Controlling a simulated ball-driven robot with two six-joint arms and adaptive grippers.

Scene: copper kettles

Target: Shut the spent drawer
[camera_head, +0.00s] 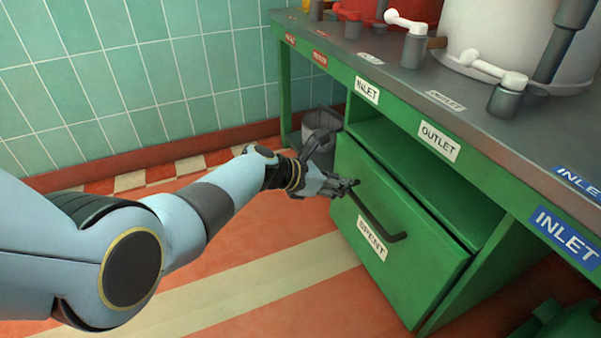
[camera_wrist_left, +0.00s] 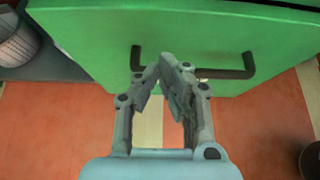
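The spent drawer (camera_head: 395,250) is a green front with a white "SPENT" label (camera_head: 372,238) and a dark bar handle (camera_head: 378,215), low in the green bench. Its front stands a little proud of the frame; how far it is out is hard to judge. My left gripper (camera_head: 345,186) is by the handle's far end. In the left wrist view my left gripper (camera_wrist_left: 159,68) has its fingertips nearly together, overlapping the handle (camera_wrist_left: 228,73) in the picture. I see nothing clearly held, and contact cannot be told. My right gripper is not in view.
A grey bin (camera_head: 322,122) stands beyond the drawer, by the bench leg. An open shelf (camera_head: 440,195) lies above the drawer. The grey worktop (camera_head: 400,70) carries valves and a white vessel (camera_head: 520,40). The floor before the drawer is clear.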

